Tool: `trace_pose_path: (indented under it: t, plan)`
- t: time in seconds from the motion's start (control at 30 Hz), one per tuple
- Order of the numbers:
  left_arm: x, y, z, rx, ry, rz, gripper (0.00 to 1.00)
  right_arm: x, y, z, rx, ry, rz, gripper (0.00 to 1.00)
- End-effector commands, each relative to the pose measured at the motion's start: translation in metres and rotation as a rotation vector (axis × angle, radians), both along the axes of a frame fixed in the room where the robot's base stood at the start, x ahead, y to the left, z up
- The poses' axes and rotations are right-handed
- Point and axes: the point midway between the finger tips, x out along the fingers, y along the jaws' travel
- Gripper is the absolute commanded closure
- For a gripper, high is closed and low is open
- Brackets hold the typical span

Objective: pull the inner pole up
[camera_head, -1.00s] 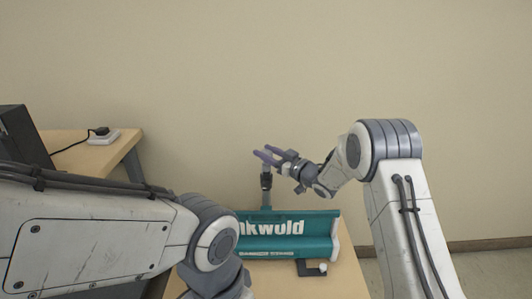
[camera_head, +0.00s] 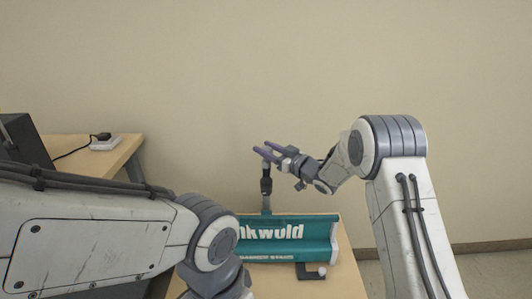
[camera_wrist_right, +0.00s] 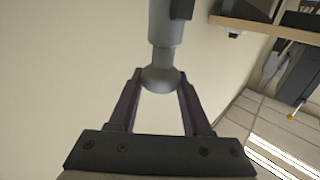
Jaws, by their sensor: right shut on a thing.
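A grey pole with a dark collar (camera_head: 266,186) stands upright from the back of the teal banner stand (camera_head: 285,236). Its lighter inner pole (camera_head: 266,164) shows above the collar. My right gripper (camera_head: 268,150) is shut on the top end of the inner pole and comes in from the right. In the right wrist view, the rounded grey knob at the pole's end (camera_wrist_right: 160,80) sits between the two fingers of the right gripper (camera_wrist_right: 160,88). My left arm crosses the lower left of the head view; its gripper is out of sight.
The stand lies on a wooden table (camera_head: 342,283). Another wooden table (camera_head: 85,155) at left holds a white socket block (camera_head: 105,144) and a dark box (camera_head: 22,140). A plain wall stands behind.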

Motion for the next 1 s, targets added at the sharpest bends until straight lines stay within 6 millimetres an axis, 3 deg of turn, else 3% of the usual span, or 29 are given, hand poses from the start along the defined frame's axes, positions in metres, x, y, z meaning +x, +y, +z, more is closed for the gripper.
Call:
trace_pose_path:
  t: [0.03,0.6,0.8,1.0]
  plan:
    - [0.0,0.0,0.019,0.0,0.0,0.0,0.5,0.0,-0.001,0.029,0.004,-0.009,0.0,1.0]
    - [0.0,0.0,0.15,0.0,0.0,0.0,0.5,0.001,-0.001,0.23,0.005,-0.011,-0.001,1.0]
    - [0.0,0.0,0.186,0.0,0.0,0.0,0.5,0.001,0.0,0.283,0.004,-0.01,0.0,1.0]
    - [0.0,0.0,0.209,0.0,0.0,0.0,0.5,0.001,0.0,0.315,0.004,-0.007,-0.001,1.0]
